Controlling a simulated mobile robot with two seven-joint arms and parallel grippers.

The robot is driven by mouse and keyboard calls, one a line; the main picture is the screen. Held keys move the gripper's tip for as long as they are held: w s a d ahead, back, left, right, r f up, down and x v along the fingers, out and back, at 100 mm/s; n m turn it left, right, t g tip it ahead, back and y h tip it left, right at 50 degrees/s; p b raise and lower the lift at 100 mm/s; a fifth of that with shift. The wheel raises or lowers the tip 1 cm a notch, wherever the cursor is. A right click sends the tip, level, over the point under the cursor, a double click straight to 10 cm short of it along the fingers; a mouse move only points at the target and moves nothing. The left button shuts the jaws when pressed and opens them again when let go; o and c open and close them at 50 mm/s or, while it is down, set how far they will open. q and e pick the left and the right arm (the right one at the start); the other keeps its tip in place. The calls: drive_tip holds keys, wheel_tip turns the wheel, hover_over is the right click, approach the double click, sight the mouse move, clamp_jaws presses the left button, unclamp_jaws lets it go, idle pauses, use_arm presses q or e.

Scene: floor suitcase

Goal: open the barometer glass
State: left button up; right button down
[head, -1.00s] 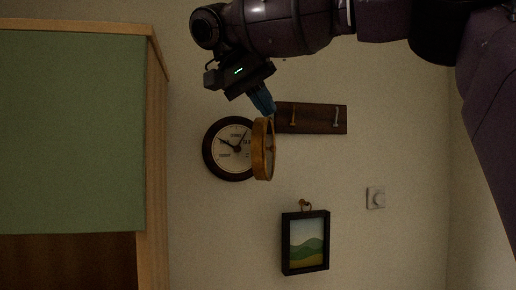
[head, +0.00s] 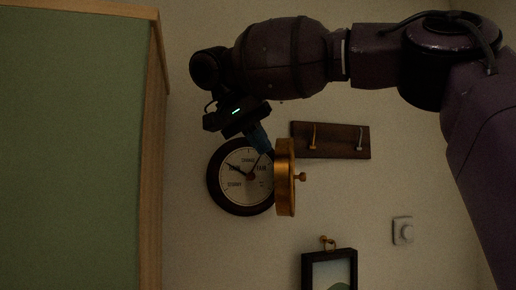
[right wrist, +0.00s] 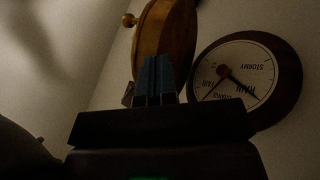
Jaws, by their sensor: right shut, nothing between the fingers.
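The barometer (head: 216,189) hangs on the wall, a dark round case with a white dial; its dial (right wrist: 222,84) shows in the right wrist view. Its brass-rimmed glass (head: 285,192) stands swung out from the case on the right side, seen nearly edge-on, with a small knob (head: 300,177) on its outer face. The rim also shows in the right wrist view (right wrist: 165,30). My right gripper (head: 264,148) is shut and empty, its blue fingers between the dial and the rim at the top. Whether the fingertips touch the rim I cannot tell. My left gripper is not in view.
A dark hook rack (head: 345,141) is on the wall right of the barometer. A wood-edged green panel (head: 75,150) fills the left side.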

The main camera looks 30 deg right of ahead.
sight(299, 177)
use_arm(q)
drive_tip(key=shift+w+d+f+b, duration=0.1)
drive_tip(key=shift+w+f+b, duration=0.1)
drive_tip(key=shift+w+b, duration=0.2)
use_arm(e)
drive_tip(key=x, duration=0.8)
drive_tip(key=shift+w, duration=0.4)
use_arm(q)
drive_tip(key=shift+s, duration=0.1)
use_arm(e)
drive_tip(key=shift+w, duration=0.1)
